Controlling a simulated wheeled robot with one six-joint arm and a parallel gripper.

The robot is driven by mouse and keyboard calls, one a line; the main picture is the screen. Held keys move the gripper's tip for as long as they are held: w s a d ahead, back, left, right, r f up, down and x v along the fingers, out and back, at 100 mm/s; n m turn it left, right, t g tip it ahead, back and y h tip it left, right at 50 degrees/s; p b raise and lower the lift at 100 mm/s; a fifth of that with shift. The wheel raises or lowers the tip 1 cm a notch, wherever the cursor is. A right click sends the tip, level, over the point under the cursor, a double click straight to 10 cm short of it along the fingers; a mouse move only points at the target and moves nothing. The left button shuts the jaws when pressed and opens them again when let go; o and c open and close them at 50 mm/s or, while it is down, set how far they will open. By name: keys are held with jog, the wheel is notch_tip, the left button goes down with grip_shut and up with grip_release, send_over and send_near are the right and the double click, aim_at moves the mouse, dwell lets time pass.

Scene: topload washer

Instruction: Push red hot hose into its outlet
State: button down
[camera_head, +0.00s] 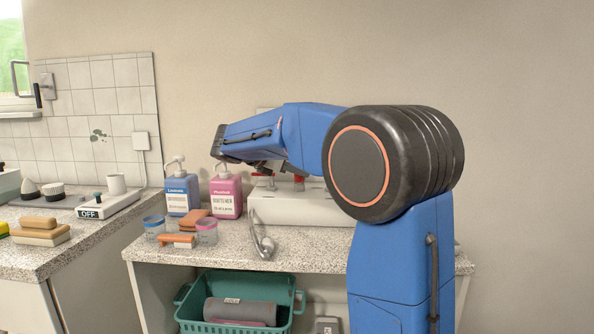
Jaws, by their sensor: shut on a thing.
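My blue arm reaches across the worktop from the right, and its forearm covers much of the work area. My gripper (272,168) shows only as small dark parts under the forearm. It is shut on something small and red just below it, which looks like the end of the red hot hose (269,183). A second red fitting (299,183) stands to its right, above a low white unit (285,208). I cannot tell which red part belongs to the outlet, nor whether hose and outlet touch.
Blue (181,197) and pink (226,197) pump bottles stand just left of the white unit. A curved grey metal piece (263,244) hangs over the worktop's front edge. Jars and brown blocks lie at front left. A green basket (240,285) sits below.

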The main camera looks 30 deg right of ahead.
jog(key=shift+f, duration=0.15)
jog(key=c, duration=1.3)
grip_release()
jog(key=shift+c, duration=0.2)
jog(key=v, duration=1.7)
jog(key=shift+a, duration=0.15)
